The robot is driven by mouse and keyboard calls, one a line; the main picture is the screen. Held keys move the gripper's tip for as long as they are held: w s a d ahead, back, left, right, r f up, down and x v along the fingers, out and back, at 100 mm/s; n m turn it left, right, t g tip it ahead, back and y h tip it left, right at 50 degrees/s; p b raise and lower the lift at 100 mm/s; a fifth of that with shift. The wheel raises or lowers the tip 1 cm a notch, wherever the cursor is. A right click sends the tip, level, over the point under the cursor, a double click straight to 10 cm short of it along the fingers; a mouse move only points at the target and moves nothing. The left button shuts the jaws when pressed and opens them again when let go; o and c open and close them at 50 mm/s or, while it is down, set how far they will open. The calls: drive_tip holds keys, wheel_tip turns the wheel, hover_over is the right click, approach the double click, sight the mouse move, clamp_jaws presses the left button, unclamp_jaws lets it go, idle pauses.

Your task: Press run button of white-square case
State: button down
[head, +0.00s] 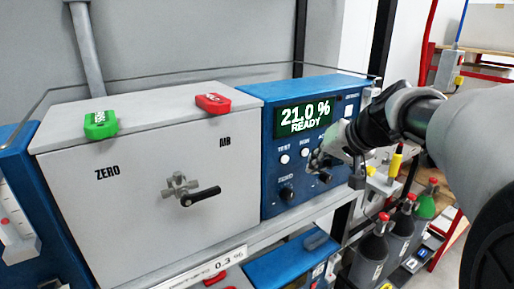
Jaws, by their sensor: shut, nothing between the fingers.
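A blue case (270,180) stands on the shelf right of the grey box, its front facing me. Its green display (304,117) reads "21.0 %" and "READY". Below the display are a white button under TEST (284,159) and another under RUN (305,152). A small pale mark (349,110) shows at the upper right of its front; I cannot tell surely that it is a white square. My gripper (317,161) is shut and empty, in front of the case's right half, close to the RUN button's lower right. It hides part of the front; I cannot tell whether it touches.
Another blue case (284,265) sits below. Gas bottles (399,237) stand lower right.

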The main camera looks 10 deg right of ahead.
drive_tip(key=shift+w, duration=0.2)
drive_tip(key=shift+w+a, duration=0.15)
drive_tip(key=shift+w, duration=0.1)
drive_tip(key=shift+w+a, duration=0.1)
drive_tip(key=shift+w, duration=0.25)
idle(0.9)
idle(0.3)
drive_tip(key=shift+s+d+b, duration=0.25)
drive_tip(key=shift+s+b, duration=0.25)
drive_tip(key=shift+s, duration=0.3)
drive_tip(key=s, duration=0.1)
drive_tip(key=s+d+b, duration=0.1)
drive_tip(key=s, duration=0.1)
drive_tip(key=s+b, duration=0.1)
drive_tip(key=shift+s+d, duration=0.3)
drive_tip(key=shift+d, duration=0.05)
